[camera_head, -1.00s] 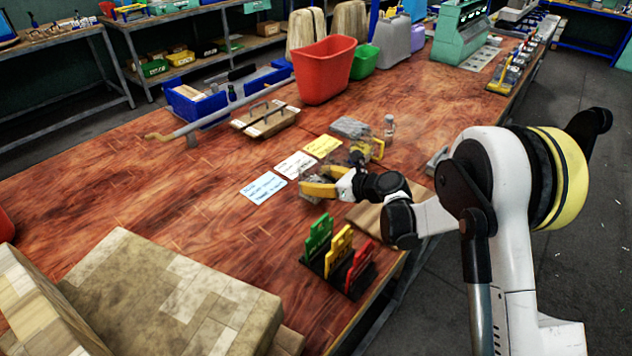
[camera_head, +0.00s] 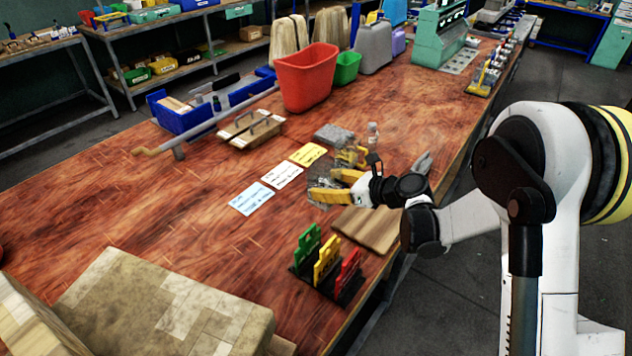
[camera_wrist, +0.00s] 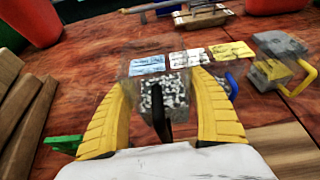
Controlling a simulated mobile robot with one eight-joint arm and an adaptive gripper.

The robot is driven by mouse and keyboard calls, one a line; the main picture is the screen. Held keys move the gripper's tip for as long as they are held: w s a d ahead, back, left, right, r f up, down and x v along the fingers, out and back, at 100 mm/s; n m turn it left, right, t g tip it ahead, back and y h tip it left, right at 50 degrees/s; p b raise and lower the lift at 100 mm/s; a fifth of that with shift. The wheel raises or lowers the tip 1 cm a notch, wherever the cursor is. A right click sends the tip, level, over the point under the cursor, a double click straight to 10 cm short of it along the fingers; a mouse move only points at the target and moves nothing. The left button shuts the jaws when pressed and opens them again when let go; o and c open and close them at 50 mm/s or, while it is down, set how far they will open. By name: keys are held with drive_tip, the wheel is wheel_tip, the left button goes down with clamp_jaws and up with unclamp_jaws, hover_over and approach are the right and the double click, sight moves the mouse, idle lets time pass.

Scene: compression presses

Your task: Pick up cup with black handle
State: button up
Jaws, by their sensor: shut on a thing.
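A clear, see-through cup (camera_wrist: 176,92) with a black handle (camera_wrist: 160,112) and many small metallic pieces in it is between the yellow fingers of my gripper (camera_wrist: 161,86) in the wrist view. The fingers are shut on it from both sides, and the handle points toward the wrist. In the head view my gripper (camera_head: 338,187) is low over the table near the notes, and the cup shows only faintly there. I cannot tell whether its base touches the table.
A container with a yellow handle (camera_wrist: 303,78) stands close on the right; a blue handle (camera_wrist: 232,86) shows beside the cup. Paper notes (camera_head: 282,176) lie left of my gripper. A coloured rack (camera_head: 325,262) and a wooden board (camera_head: 368,228) are in front. The table's left side has free room.

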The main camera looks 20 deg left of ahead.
sight(346, 184)
drive_tip(key=shift+r+p+v, duration=0.15)
drive_tip(key=shift+p+v, duration=0.1)
drive_tip(key=shift+v, duration=0.75)
drive_tip(key=shift+r+p+v, duration=0.15)
drive_tip(key=shift+p+v, duration=0.05)
drive_tip(key=shift+v, duration=0.85)
drive_tip(key=shift+w, duration=0.1)
